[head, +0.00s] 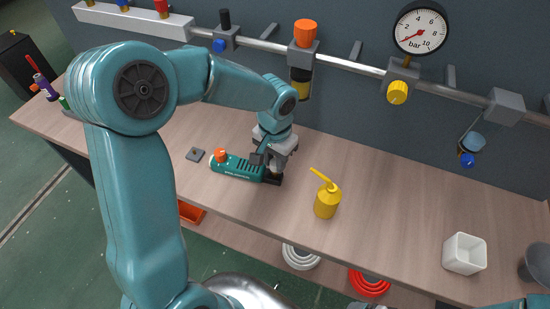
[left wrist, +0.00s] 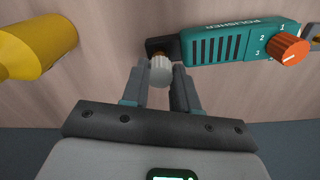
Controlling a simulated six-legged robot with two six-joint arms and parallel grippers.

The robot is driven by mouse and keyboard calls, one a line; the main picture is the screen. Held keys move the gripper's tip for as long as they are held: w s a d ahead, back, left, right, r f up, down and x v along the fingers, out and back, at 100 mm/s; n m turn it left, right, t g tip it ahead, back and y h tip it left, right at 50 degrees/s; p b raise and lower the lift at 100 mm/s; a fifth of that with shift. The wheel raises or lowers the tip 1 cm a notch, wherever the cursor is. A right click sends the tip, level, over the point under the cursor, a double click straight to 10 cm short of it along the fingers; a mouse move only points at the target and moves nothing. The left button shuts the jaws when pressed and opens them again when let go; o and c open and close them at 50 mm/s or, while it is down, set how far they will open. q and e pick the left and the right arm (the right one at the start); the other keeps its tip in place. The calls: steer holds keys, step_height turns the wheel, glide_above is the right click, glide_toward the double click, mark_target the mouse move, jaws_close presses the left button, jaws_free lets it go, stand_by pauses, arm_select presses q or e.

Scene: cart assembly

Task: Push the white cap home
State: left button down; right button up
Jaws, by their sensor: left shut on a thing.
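A teal tool labelled "POLISHER" (head: 238,167) lies on the wooden bench, with an orange dial (head: 221,155) at one end and a black block (head: 272,179) at the other. It also shows in the left wrist view (left wrist: 235,42). The white cap (left wrist: 160,70) is a ribbed knob at the black end of the tool. My left gripper (head: 272,165) points down over that end and is shut on the white cap, which sits between the fingertips. My right gripper is out of view.
A yellow oil can (head: 326,200) stands just right of the tool. A white square cup (head: 464,253) stands at the right. A pipe with valves and a gauge (head: 421,30) runs along the back wall. The bench between can and cup is clear.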

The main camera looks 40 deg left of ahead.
arm_select(q)
steer(key=shift+f+b, duration=0.7)
steer(key=shift+f, duration=0.25)
steer(key=c, duration=0.8)
jaws_free()
steer(key=shift+r, duration=0.1)
step_height(320, 180, up, 16)
steer(key=shift+r, duration=0.1)
